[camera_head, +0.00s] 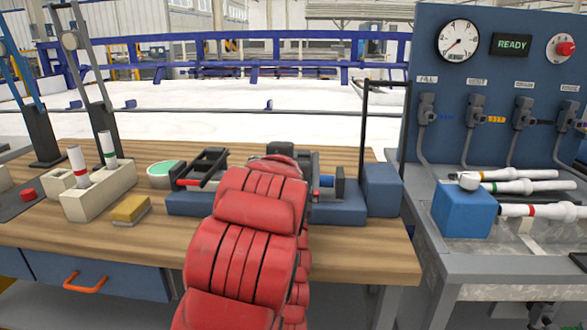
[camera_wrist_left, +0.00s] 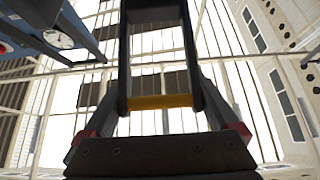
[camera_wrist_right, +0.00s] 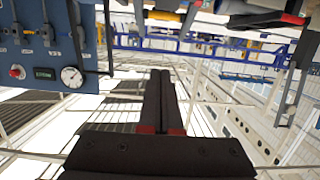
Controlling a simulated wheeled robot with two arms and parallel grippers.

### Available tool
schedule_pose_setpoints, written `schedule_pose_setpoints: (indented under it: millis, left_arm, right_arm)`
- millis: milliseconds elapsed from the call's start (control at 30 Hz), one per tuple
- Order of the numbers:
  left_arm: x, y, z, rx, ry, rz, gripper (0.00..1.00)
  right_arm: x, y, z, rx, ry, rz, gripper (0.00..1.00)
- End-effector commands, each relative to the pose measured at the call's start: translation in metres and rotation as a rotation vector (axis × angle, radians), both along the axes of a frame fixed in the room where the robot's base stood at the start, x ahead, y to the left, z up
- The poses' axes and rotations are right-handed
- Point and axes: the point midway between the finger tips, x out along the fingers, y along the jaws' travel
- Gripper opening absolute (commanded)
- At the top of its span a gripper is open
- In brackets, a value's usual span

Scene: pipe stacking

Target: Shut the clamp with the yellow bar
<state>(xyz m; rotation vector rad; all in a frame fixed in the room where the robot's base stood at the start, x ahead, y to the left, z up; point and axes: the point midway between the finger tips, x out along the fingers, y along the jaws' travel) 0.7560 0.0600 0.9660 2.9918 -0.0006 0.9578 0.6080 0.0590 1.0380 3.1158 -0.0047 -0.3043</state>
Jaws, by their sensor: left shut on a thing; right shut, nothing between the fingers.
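The yellow bar (camera_wrist_left: 160,102) shows in the left wrist view, between the two fingers of my left gripper (camera_wrist_left: 160,95), which is shut on it. Dark parts rise beyond the bar. In the head view my red arm covers the middle of the blue clamp base (camera_head: 340,214), so the yellow bar and my left gripper are hidden there. A clamp with a red bar (camera_head: 188,183) stands left of the arm, its dark frame tilted up. A blue bar (camera_head: 327,182) shows right of the arm. My right gripper (camera_wrist_right: 165,78) is shut and empty in the right wrist view.
On the wooden bench (camera_head: 120,230) are a yellow-topped block (camera_head: 131,209), a green-topped round dish (camera_head: 163,173) and a beige holder (camera_head: 100,194) with two white pipes. A blue panel (camera_head: 480,80) and a blue block (camera_head: 463,210) stand right. The bench's front right is clear.

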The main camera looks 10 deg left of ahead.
Motion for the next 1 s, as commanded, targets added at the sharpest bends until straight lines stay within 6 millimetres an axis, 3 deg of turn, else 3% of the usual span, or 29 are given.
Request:
schedule_pose_setpoints:
  millis: [167,600,733,1000]
  left_arm:
    - [-0.001,0.0,0.001,-0.001,-0.003,-0.001,0.0]
    - [0.0,0.0,0.001,-0.001,-0.003,-0.001,0.0]
    - [-0.001,0.0,0.001,0.0,-0.003,0.0,0.0]
    - [0.0,0.0,0.001,0.0,-0.002,0.0,0.0]
  right_arm:
    - [0.01,0.0,-0.006,0.011,0.024,-0.002,0.0]
    - [0.097,-0.001,-0.025,0.008,0.024,-0.002,0.0]
    - [0.096,0.002,-0.047,0.01,0.022,0.003,0.0]
    - [0.096,0.001,-0.063,0.012,0.018,0.002,0.0]
